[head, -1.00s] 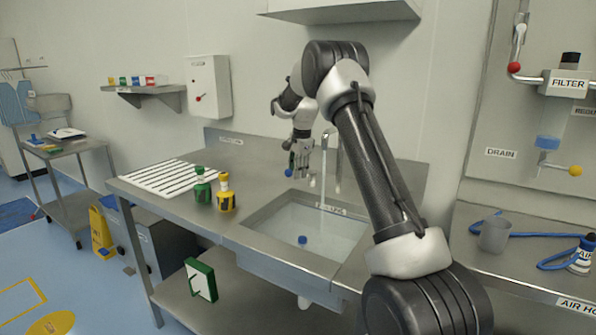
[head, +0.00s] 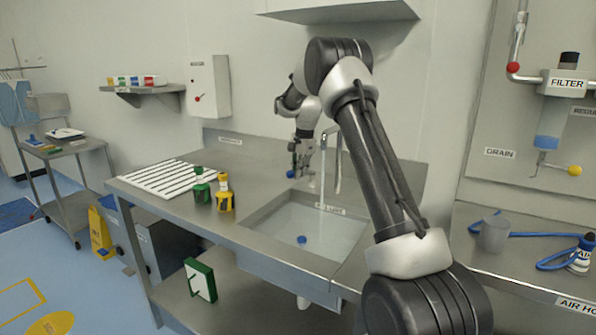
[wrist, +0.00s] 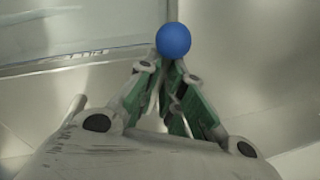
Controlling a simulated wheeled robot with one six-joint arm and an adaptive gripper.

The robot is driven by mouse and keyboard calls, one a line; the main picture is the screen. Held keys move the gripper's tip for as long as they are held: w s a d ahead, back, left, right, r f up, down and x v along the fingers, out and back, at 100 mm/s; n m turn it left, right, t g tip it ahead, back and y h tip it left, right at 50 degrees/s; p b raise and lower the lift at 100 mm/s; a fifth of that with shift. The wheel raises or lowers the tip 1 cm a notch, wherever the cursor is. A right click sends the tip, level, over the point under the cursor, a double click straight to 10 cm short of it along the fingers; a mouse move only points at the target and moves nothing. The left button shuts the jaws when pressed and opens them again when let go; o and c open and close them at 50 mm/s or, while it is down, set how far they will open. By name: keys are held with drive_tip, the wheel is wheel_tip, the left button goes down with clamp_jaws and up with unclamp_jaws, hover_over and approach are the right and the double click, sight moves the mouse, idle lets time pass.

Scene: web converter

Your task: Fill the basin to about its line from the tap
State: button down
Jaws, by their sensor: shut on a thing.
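The steel basin (head: 262,216) is sunk in the counter and holds clear water, with a blue plug (head: 302,239) showing through it. A label (head: 330,209) sits near its back rim; I cannot read the exact level against the line. The tap (head: 337,165) stands behind the basin, and a thin stream (head: 322,185) falls from it into the water. My gripper (head: 300,174) is left of the stream, at the tap's blue knob (head: 291,174). In the wrist view the green-padded fingers (wrist: 166,72) are closed in at the blue knob (wrist: 173,40); their exact contact is partly hidden.
A green bottle (head: 201,187) and a yellow bottle (head: 225,194) stand left of the basin, by a white slatted rack (head: 168,177). A grey cup (head: 493,235) and blue hose (head: 550,236) lie on the right counter. A shelf (head: 340,12) overhangs the back.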

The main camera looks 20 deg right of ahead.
drive_tip(key=shift+s+d+n+y, duration=0.2)
drive_tip(key=shift+s+n, duration=0.3)
drive_tip(key=shift+n, duration=0.4)
drive_tip(key=shift+s+d+n+y, duration=0.2)
drive_tip(key=shift+s+n, duration=0.25)
drive_tip(key=shift+n, duration=0.45)
drive_tip(key=shift+f, duration=0.1)
drive_tip(key=c, duration=1.5)
unclamp_jaws()
drive_tip(key=shift+s, duration=0.1)
drive_tip(key=shift+c, duration=0.2)
drive_tip(key=v, duration=1.2)
drive_tip(key=shift+a, duration=0.1)
